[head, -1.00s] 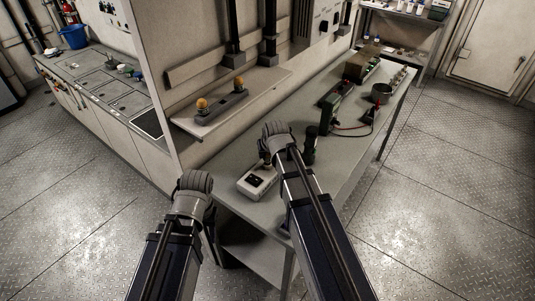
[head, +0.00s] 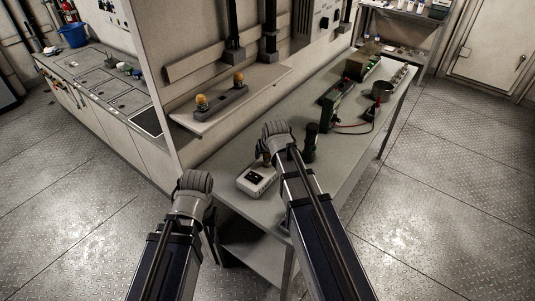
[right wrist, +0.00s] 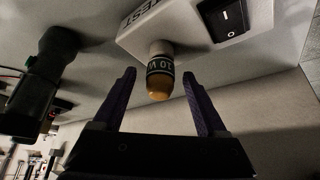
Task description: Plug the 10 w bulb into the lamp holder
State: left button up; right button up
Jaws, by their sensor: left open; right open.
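A bulb (right wrist: 160,80) with an amber tip and a dark band marked 10 W shows in the right wrist view. Its base meets a pale round socket on a white test box (right wrist: 132,38), and it appears to be seated there. My right gripper (right wrist: 160,88) is open, with one finger on each side of the bulb and visible gaps. In the head view the test box (head: 250,187) lies on the near end of the bench, and my right gripper (head: 266,160) is just above it. My left gripper (head: 214,250) is open beside the bench's near left corner, its fingers mostly hidden.
A grey base with two amber lamps (head: 218,99) stands on the wall shelf (head: 185,122). A green device (head: 329,114) with leads is farther along the bench (head: 340,170). The bench's right strip is clear.

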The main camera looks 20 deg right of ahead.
jog(key=p+v, duration=0.6)
jog(key=v, duration=0.1)
jog(key=shift+s+r+p, duration=0.2)
jog(key=shift+r+p, duration=0.1)
jog(key=shift+p, duration=0.05)
dwell(0.6)
jog(key=s+a+f+n+g, duration=0.1)
jog(key=s+a+n+g, duration=0.1)
jog(key=s+a, duration=0.4)
jog(key=s+a+f+n+g+h, duration=0.1)
jog(key=s+a+g, duration=0.3)
jog(key=s, duration=1)
jog(key=a+n, duration=0.1)
jog(key=a, duration=0.2)
jog(key=shift+s+f, duration=0.15)
jog(key=shift+f, duration=0.25)
